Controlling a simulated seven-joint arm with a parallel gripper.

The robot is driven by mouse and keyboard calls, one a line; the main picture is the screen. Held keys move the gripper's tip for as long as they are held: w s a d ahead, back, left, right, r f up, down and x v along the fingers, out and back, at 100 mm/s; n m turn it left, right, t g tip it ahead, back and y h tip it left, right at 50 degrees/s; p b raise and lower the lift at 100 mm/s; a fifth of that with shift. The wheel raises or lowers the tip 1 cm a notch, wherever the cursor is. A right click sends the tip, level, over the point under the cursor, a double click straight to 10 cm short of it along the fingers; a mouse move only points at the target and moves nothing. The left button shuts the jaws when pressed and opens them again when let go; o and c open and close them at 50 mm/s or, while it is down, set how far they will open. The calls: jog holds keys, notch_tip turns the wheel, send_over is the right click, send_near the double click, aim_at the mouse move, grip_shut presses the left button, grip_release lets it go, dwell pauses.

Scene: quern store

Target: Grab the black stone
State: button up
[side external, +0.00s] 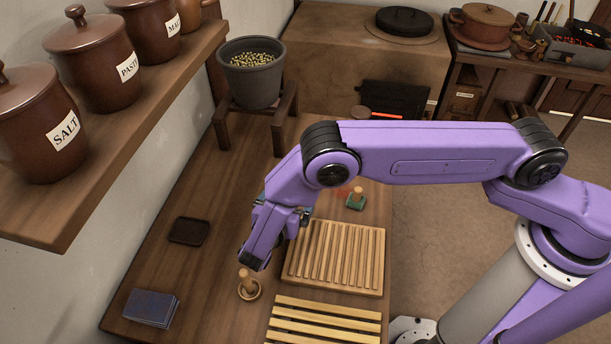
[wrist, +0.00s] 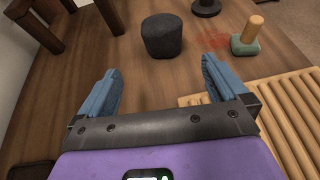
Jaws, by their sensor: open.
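A dark, rounded, drum-shaped stone (wrist: 162,38) stands on the wooden table in the wrist view, ahead of my gripper (wrist: 160,67). It lies roughly in line with the gap between the fingers. The blue fingers are spread apart with nothing between them; the stone is beyond their tips, not touching. In the side view my gripper (side external: 283,208) is low over the table beside the slatted rack, its fingers partly hidden by my arm. The stone cannot be made out there.
A green-based block with a wooden knob (wrist: 245,40) and a black flared piece (wrist: 206,8) stand right of the stone, near a red smear. A slatted wooden rack (side external: 335,258) lies right of my gripper. A grain pot (side external: 251,85) stands behind; a dark tray (side external: 189,231) lies left.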

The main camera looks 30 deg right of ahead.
jog(key=x, duration=1.4)
jog(key=shift+s+d+f, duration=0.1)
jog(key=shift+s+d, duration=0.15)
jog(key=c, duration=1.4)
